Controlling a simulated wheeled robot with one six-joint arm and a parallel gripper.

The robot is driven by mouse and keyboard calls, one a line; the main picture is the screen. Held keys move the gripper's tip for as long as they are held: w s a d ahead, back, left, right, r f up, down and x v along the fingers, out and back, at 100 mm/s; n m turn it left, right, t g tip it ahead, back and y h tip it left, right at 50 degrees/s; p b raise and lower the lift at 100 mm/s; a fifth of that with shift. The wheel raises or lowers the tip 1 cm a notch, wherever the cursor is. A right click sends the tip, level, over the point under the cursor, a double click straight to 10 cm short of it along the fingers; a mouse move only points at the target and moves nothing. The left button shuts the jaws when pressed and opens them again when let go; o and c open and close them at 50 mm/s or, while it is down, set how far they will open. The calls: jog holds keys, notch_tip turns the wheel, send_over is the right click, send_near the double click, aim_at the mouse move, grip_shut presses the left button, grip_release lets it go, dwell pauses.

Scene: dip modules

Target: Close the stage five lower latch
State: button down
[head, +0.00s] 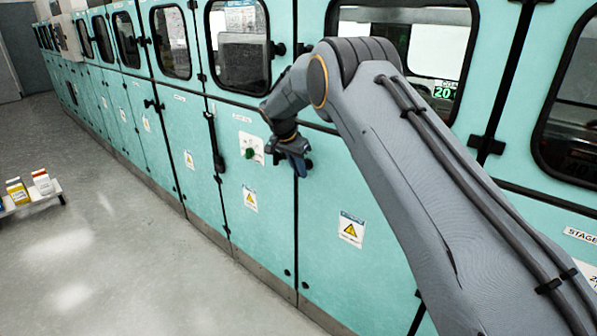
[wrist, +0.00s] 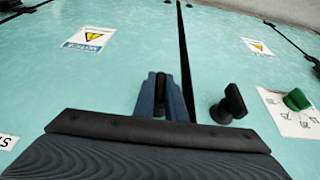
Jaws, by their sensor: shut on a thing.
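My gripper (head: 292,150) is at the teal cabinet front, beside the vertical seam between two lower doors. In the wrist view my gripper (wrist: 160,97) has its blue-grey fingers close together, shut on a small black latch handle (wrist: 160,82). The handle is mostly hidden between the fingers. A second black latch knob (wrist: 232,103) stands across the seam, apart from the fingers. No readable label names the held latch as stage five, and its exact angle is unclear.
A green knob on a white plate (head: 248,153) is left of my gripper. A warning sign (head: 350,230) is on the door to the lower right. The floor (head: 110,260) between is clear.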

jog(key=shift+w+d+r, duration=0.25)
jog(key=shift+w+r, duration=0.1)
jog(key=shift+r, duration=0.1)
jog(key=c, duration=1.8)
grip_release()
jog(key=shift+d+f, duration=0.1)
jog(key=shift+d, duration=0.15)
jog(key=shift+s+a+f, duration=0.15)
jog(key=shift+a, duration=0.25)
jog(key=b+v, duration=0.2)
jog(key=v, duration=0.6)
